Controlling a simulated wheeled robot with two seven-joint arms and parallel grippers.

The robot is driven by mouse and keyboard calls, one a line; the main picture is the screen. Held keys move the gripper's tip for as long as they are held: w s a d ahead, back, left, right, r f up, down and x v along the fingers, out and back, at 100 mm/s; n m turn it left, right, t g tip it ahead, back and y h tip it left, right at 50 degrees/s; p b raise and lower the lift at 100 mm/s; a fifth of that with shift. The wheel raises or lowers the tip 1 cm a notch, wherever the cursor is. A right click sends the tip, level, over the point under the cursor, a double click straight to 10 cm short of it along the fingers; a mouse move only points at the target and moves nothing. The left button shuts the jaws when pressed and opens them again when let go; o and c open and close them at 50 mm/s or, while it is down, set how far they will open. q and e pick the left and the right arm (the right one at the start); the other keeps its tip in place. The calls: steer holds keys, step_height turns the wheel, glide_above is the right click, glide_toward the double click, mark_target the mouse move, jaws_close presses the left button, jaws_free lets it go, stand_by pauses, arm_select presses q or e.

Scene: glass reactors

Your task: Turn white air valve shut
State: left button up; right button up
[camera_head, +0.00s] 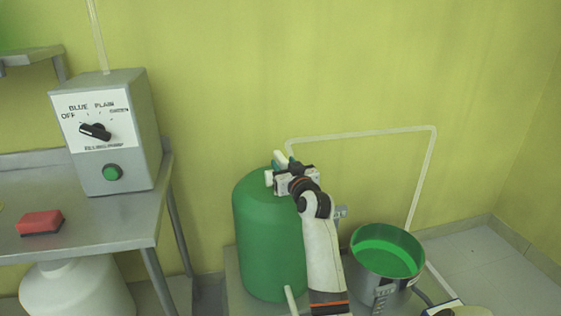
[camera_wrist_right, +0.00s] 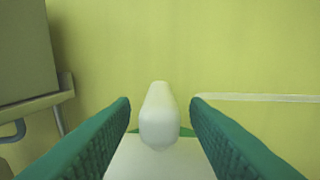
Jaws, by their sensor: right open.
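The white air valve handle (camera_wrist_right: 158,118) points away from my right wrist camera, between the two green-padded fingers of my right gripper (camera_wrist_right: 160,106). The fingers are open, with a visible gap on each side of the handle. In the head view my right gripper (camera_head: 279,168) is at the top of the green tank (camera_head: 262,235). The handle also shows there as a small white piece (camera_head: 281,157) by the fingers. My gripper and wrist hide most of the valve body. My left gripper is in neither view.
A thin white pipe (camera_head: 365,133) runs from the tank top along the wall and down behind a green-lined pot (camera_head: 388,250). A grey control box (camera_head: 127,135) and a red block (camera_head: 40,222) are on the metal table (camera_head: 120,232) at left.

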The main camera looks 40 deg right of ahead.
mark_target(281, 158)
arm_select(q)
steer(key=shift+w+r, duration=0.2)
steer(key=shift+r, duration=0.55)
arm_select(e)
steer(key=shift+x, duration=1.75)
steer(key=c, duration=0.8)
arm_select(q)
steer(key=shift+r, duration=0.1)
arm_select(e)
steer(key=shift+c, duration=0.3)
steer(key=m+h+p, duration=0.1)
steer(key=h+p, duration=0.1)
steer(key=p, duration=0.1)
steer(key=shift+r+g, duration=0.15)
steer(key=shift+g, duration=0.25)
steer(key=shift+m, duration=0.3)
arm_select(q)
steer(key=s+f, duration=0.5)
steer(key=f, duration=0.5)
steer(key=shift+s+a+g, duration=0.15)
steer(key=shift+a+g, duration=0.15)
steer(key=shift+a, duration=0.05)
arm_select(e)
steer(key=o, duration=0.9)
steer(key=shift+c, duration=0.2)
